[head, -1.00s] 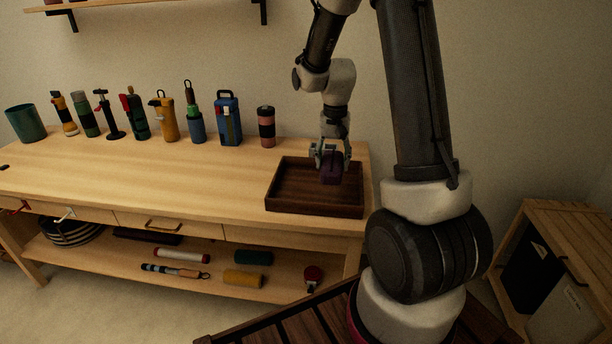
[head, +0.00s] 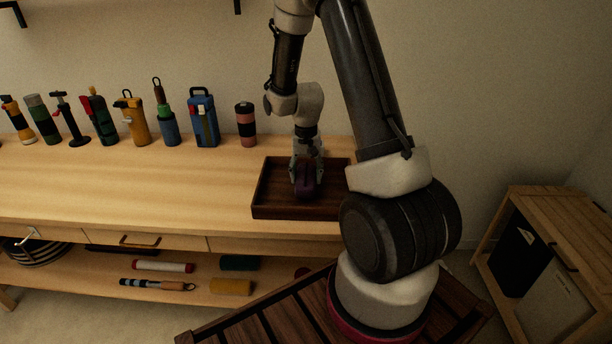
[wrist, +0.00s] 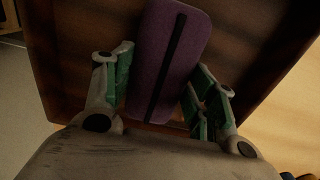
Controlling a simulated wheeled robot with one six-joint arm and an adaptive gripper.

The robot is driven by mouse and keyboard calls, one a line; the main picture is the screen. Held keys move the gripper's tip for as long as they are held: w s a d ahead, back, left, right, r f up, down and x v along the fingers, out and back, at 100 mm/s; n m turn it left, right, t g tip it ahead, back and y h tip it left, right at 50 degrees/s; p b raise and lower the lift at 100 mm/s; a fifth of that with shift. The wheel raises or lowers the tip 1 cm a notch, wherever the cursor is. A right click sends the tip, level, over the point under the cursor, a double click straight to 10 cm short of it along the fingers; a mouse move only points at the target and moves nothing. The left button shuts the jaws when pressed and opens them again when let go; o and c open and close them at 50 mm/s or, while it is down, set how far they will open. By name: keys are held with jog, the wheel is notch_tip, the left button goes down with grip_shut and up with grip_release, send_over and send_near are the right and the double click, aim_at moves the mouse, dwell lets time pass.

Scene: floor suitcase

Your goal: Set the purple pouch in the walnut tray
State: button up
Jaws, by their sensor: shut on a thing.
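The purple pouch (head: 305,184) is between the fingers of my gripper (head: 306,172), inside the outline of the walnut tray (head: 290,213) on the bench's right end. In the wrist view the pouch (wrist: 172,50), with a dark stripe along it, lies between the green-padded fingers of my gripper (wrist: 158,98). My gripper is shut on it. The tray's dark floor and wall (wrist: 75,70) show around the pouch. I cannot tell whether the pouch touches the tray floor.
Several bottles and tools, among them a blue flask (head: 203,120) and a pink-and-black canister (head: 246,125), stand along the back of the bench (head: 120,185). The lower shelf holds several rolls. A wooden cabinet (head: 555,255) stands at right. The bench left of the tray is clear.

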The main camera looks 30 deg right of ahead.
aim_at(306, 174)
jog(key=shift+f, duration=0.3)
jog(key=shift+f, duration=0.1)
jog(key=o, duration=1)
jog(key=shift+o, duration=0.2)
notch_tip(306, 174, up, 12)
jog(key=s+a+r+n+t, duration=0.2)
jog(key=s+a+r+n, duration=0.1)
jog(key=s+r, duration=0.9)
jog(key=s+a+r+n+t, duration=0.2)
jog(key=s+r, duration=0.3)
jog(key=s, duration=0.7)
jog(key=shift+a+r+n, duration=0.15)
jog(key=shift+r+n, duration=0.2)
jog(key=shift+n, duration=0.55)
